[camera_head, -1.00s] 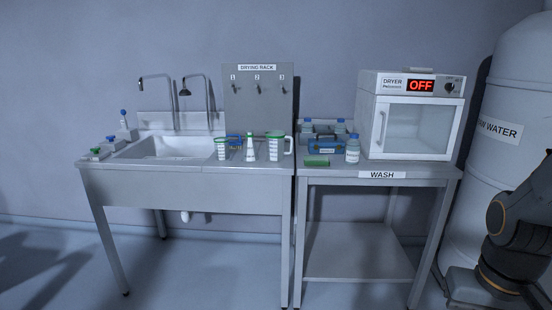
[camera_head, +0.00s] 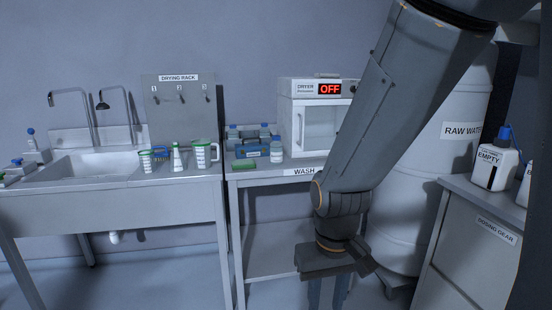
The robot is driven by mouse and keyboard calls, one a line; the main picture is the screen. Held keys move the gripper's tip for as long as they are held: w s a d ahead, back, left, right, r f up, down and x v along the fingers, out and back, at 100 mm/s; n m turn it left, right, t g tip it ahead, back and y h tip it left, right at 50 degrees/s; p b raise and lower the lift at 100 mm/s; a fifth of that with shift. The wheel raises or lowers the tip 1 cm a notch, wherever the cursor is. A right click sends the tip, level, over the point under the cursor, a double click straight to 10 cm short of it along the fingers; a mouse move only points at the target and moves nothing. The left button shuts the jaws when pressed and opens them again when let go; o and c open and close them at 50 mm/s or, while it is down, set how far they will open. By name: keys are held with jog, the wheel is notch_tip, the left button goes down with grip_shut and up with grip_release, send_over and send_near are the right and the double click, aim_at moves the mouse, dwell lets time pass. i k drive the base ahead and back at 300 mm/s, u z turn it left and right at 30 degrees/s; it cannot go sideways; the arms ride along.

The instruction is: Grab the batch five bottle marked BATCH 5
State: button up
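No bottle that I can read as BATCH 5 shows. A small white bottle with a blue cap (camera_head: 276,150) stands on the wash table, its label too small to read. Two similar capped bottles stand behind it, one at the left (camera_head: 234,132). On the dosing gear counter at the right stands a white bottle marked EMPTY (camera_head: 493,168) with a blue top.
The wash table (camera_head: 285,174) also bears a blue caddy (camera_head: 252,151), a green sponge (camera_head: 243,164) and the dryer (camera_head: 318,88), marked OFF. The sink (camera_head: 95,165) and measuring jugs are at the left. The raw water tank (camera_head: 455,155) stands behind my arm. Open floor shows below.

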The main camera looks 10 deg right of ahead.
aim_at(275, 147)
jog(key=u, duration=0.3)
jog(key=i, duration=2.15)
jog(key=u, duration=0.15)
